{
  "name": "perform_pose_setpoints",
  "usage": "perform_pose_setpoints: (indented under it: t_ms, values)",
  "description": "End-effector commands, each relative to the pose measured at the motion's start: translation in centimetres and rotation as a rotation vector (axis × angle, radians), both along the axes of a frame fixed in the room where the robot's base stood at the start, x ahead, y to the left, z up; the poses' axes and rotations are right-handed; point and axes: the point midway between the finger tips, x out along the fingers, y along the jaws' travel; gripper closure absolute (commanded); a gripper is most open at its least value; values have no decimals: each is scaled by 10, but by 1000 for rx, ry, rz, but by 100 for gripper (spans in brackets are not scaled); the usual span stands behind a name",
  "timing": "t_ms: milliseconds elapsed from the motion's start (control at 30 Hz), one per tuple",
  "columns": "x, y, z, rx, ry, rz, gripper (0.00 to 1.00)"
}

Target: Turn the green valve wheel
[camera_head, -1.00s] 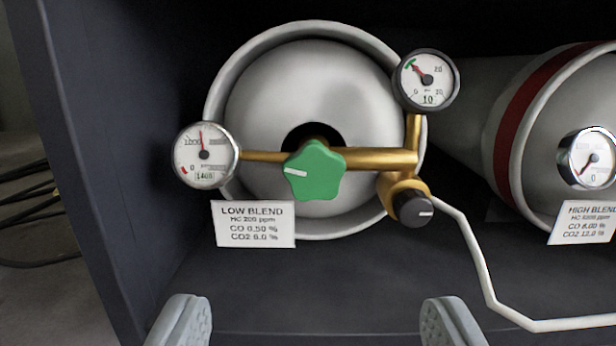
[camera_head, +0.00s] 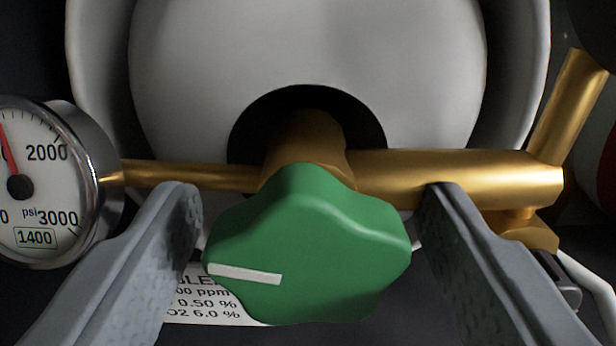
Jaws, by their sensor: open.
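The green valve wheel (camera_head: 308,245) is a lobed knob with a white mark on its left part, in the middle of the view. It sits on a brass valve body (camera_head: 305,145) in front of a grey gas cylinder (camera_head: 310,45). My gripper (camera_head: 315,205) is open, with one grey finger on each side of the wheel. A gap shows between the wheel and the right finger; the left finger is very close to the wheel, and I cannot tell whether it touches.
A round pressure gauge (camera_head: 45,170) marked 1400 psi is close by on the left. A brass pipe (camera_head: 450,175) runs right to a fitting behind my right finger. A white label (camera_head: 215,305) is partly hidden behind the wheel and left finger.

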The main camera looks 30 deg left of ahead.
Motion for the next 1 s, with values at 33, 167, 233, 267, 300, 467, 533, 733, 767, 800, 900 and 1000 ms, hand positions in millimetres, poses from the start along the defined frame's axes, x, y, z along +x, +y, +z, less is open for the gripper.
perform_pose_setpoints:
  t_ms: [33, 167, 233, 267, 300, 467, 533, 733, 767, 800, 900, 1000]
  values:
    - [1, 1, 0, 0, 0, 0, 36]
    - [2, 2, 0, 0, 0, 0, 36]
    - [2, 2, 0, 0, 0, 0, 36]
    - [2, 2, 0, 0, 0, 0, 36]
    - [2, 2, 0, 0, 0, 0, 36]
    - [2, 1, 0, 0, 0, 0, 65]
    - [2, 1, 0, 0, 0, 0, 79]
    - [2, 1, 0, 5, 3, 0, 79]
    - [2, 1, 0, 8, 6, 0, 79]
    - [2, 1, 0, 15, 10, 0, 79]
    - [2, 2, 0, 41, 27, 0, 79]
    - [2, 2, 0, 82, 55, 1, 79]
